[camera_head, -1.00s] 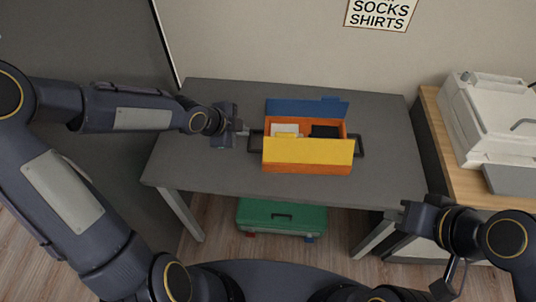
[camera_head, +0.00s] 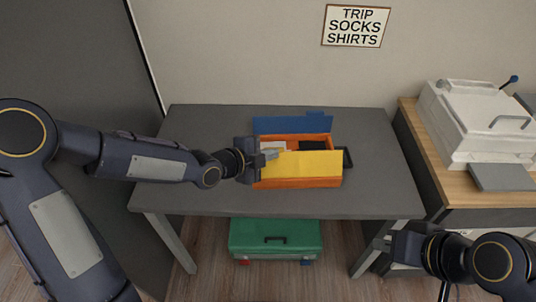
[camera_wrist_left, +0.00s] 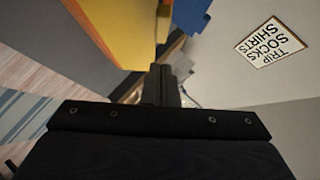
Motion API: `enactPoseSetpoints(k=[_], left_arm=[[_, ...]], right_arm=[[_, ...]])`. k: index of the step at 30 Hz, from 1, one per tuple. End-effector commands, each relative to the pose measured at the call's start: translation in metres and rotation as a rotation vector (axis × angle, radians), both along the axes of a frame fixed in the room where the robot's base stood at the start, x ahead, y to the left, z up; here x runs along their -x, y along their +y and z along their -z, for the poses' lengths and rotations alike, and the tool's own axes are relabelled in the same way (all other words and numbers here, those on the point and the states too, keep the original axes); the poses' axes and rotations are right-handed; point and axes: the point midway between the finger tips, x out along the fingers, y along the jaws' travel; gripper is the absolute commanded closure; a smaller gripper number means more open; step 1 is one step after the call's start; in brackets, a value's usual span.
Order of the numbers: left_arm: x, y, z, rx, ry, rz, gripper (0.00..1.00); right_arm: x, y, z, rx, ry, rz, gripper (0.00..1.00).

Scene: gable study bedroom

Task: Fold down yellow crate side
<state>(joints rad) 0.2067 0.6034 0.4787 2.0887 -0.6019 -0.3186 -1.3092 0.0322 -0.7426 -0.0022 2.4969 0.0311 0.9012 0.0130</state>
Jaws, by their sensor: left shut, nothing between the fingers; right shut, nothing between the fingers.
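An orange crate (camera_head: 290,184) stands on the grey table. Its yellow side (camera_head: 308,164) is at the front and leans over the crate's front edge. Its blue side (camera_head: 291,124) stands up at the back. My left gripper (camera_head: 270,154) is shut and empty at the crate's left end, by the left edge of the yellow side. Whether it touches the panel I cannot tell. In the left wrist view the shut fingers (camera_wrist_left: 160,85) show close to the yellow side (camera_wrist_left: 108,30), with the blue side (camera_wrist_left: 190,15) beyond. My right gripper (camera_head: 385,243) is shut and empty, right of the table's front.
The crate holds a white item (camera_head: 272,146) and a dark item (camera_head: 312,146). A dark handle (camera_head: 347,158) sticks out at its right end. A green case (camera_head: 275,238) is under the grey table (camera_head: 385,190). A white machine (camera_head: 475,120) stands on the right desk. A sign (camera_head: 356,26) hangs above.

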Motion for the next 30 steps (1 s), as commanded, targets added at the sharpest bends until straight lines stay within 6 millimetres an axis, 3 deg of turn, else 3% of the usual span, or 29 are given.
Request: enactPoseSetpoints(k=[8, 22, 30], left_arm=[[-0.024, 0.004, 0.017, 0.0, 0.003, -0.005, 1.0], [-0.026, 0.005, 0.019, 0.0, 0.007, -0.005, 1.0], [-0.032, 0.006, 0.018, 0.007, 0.087, -0.006, 1.0]], right_arm=[[0.0, 0.0, -0.006, 0.0, -0.001, 0.0, 1.0], [0.0, 0.0, -0.006, 0.0, -0.001, 0.0, 1.0], [0.0, 0.0, -0.017, 0.0, -0.001, 0.0, 1.0]])
